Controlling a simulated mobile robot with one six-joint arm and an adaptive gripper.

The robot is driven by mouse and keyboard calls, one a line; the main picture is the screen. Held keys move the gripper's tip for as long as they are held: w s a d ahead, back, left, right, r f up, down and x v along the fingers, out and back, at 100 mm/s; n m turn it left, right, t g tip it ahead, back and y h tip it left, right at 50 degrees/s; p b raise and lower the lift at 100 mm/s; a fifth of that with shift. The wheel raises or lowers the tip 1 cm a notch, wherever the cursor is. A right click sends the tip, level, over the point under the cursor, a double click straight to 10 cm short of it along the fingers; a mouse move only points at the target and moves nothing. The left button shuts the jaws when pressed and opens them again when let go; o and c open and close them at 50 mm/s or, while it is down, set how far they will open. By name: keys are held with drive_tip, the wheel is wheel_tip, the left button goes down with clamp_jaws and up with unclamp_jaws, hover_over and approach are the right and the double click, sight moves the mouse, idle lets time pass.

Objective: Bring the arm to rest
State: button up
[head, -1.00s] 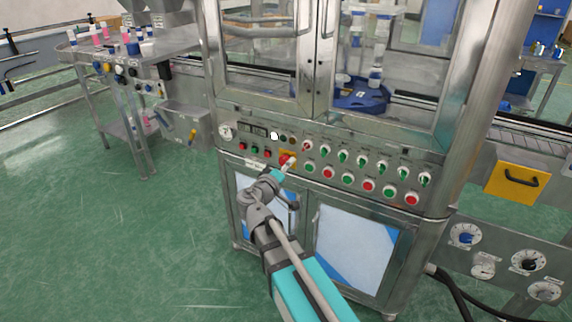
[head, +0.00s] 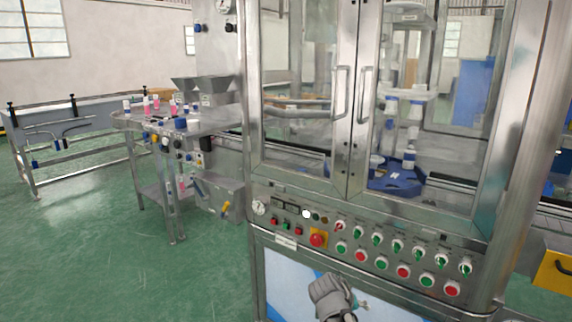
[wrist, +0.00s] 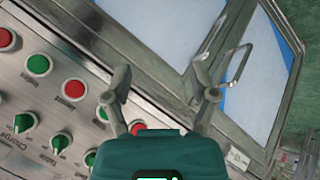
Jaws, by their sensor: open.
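My gripper (wrist: 160,76) is open in the wrist view, with its two grey fingers apart and nothing between them. Beyond them are the steel front of the crimping machine and its lower doors, seen at a slant. In the head view, my grey wrist is at the bottom edge, with the small gripper end (head: 362,304) in front of the machine's lower doors, below the button panel (head: 385,258). The rest of my arm is mostly out of the picture. The red stop button (head: 317,239) on its yellow plate is clear of my gripper.
The machine's glazed upper doors (head: 348,100) are shut, with a blue fixture (head: 397,180) behind the glass. A side table (head: 165,125) with small bottles stands at the left. A yellow box (head: 553,270) is at the right. Green floor (head: 110,255) is open at the left.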

drive_tip(key=shift+s+a+f+g+y, duration=1.5)
drive_tip(key=shift+s+f+g+y, duration=0.45)
drive_tip(key=shift+s+y, duration=1.9)
wheel_tip(320, 180, up, 22)
drive_tip(key=p, duration=2.2)
drive_tip(key=shift+s+r+h+p, duration=0.15)
drive_tip(key=shift+s+h+p, duration=0.2)
drive_tip(key=shift+s+h, duration=0.1)
drive_tip(key=shift+c, duration=0.2)
